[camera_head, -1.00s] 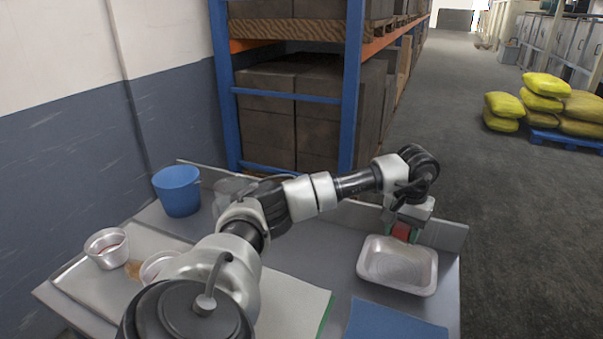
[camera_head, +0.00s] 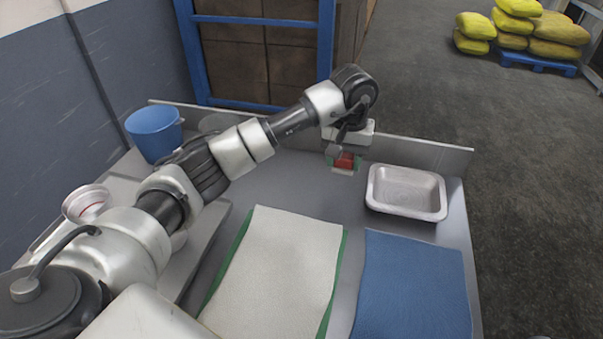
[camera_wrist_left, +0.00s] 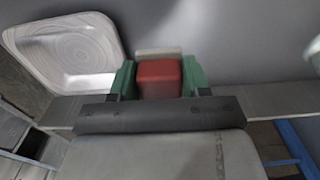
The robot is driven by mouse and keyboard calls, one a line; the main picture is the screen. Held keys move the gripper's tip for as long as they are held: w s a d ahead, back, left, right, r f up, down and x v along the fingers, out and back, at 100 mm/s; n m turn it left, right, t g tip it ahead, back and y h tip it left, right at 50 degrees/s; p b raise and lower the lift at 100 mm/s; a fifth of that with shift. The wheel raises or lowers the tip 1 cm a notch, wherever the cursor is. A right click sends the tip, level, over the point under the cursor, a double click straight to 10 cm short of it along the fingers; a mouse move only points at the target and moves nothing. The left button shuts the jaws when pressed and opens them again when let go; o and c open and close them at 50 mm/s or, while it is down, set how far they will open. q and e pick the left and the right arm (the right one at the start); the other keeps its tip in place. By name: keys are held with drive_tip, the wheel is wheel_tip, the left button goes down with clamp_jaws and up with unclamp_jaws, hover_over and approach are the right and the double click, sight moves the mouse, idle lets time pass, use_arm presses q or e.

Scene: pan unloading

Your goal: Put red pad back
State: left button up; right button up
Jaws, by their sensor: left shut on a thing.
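The red pad (camera_head: 345,160) is a small red block with a pale strip beneath it, at the back of the grey table. My left gripper (camera_head: 346,163) is shut on it, left of the silver tray (camera_head: 441,198). In the left wrist view the red pad (camera_wrist_left: 159,78) sits between the two green fingertips of my left gripper (camera_wrist_left: 159,80), with a pale edge beyond it. I cannot tell whether the pad touches the table. My right gripper is not in view.
A white cloth (camera_head: 272,266) over a green one and a blue cloth (camera_head: 413,285) lie in front. A blue bucket (camera_head: 155,134) and a metal cup (camera_head: 86,204) stand left. A low rim (camera_head: 424,154) runs along the back.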

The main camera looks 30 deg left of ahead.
use_arm(q)
drive_tip(key=p, duration=0.2)
hover_over(310, 185)
wheel_tip(310, 185, down, 4)
drive_tip(key=shift+d+f, duration=0.15)
drive_tip(key=shift+f, duration=0.05)
wheel_tip(310, 185, down, 4)
drive_tip(key=shift+r+p, duration=0.1)
drive_tip(key=shift+p, duration=0.3)
drive_tip(key=shift+f, duration=0.2)
drive_tip(key=shift+f+b, duration=0.2)
drive_tip(key=shift+b, duration=0.1)
drive_tip(key=o, duration=0.8)
drive_tip(key=shift+o, duration=0.2)
drive_tip(key=shift+r, duration=0.1)
